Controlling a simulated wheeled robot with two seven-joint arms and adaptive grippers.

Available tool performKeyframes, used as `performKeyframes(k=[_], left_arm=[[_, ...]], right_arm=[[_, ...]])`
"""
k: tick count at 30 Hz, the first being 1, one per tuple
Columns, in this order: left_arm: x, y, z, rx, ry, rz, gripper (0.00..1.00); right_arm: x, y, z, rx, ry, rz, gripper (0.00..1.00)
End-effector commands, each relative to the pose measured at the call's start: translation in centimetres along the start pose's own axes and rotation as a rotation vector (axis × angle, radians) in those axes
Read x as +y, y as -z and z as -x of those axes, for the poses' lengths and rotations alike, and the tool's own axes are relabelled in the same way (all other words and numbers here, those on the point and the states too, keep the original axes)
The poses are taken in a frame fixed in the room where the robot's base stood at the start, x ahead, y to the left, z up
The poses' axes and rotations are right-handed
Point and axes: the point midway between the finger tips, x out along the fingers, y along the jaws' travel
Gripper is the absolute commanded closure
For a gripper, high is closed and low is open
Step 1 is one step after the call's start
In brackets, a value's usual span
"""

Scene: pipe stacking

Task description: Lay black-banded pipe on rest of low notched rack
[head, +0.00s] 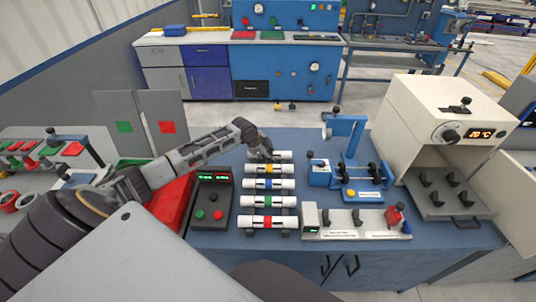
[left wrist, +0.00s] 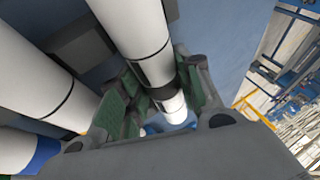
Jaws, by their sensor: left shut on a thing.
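The black-banded pipe (head: 284,155) is white and lies across the far end of the row of pipes. My left gripper (head: 261,153) is over its middle and hides its band in the head view. In the left wrist view the white pipe (left wrist: 132,25), with dark rings, runs between the green-padded fingers (left wrist: 160,95), which are shut on it. I cannot tell whether it touches the supports beneath. A low white rack (head: 375,232) with black notched blocks stands to the right, nearer the front edge. My right gripper is out of view.
Yellow-banded (head: 284,169), blue-banded (head: 285,184), green-banded (head: 286,202) and red-banded (head: 288,222) pipes lie in front of the held one. A button box (head: 211,202) stands left, a blue fixture (head: 350,165) right, and an oven (head: 435,125) farther right.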

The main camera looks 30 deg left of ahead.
Motion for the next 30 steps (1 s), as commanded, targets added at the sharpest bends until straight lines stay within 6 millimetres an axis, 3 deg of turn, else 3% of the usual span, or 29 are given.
performKeyframes(k=[1, 2, 7, 20, 30], left_arm=[[0.0, 0.0, 0.0, 0.0, 0.0, 0.0, 0.91], [0.0, 0.0, 0.0, 0.0, 0.0, 0.0, 0.63], [0.0, 0.0, 0.0, 0.0, 0.0, 0.0, 0.41], [0.0, 0.0, 0.1, 0.0, 0.0, 0.0, 0.4], [0.0, -0.1, 2.4, 0.0, 0.001, -0.001, 0.4]], right_arm=[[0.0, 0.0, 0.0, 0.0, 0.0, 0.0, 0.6], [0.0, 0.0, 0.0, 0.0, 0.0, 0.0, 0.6], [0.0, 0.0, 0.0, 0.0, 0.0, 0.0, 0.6], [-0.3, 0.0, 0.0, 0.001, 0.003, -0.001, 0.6], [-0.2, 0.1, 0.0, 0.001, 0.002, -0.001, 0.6]])
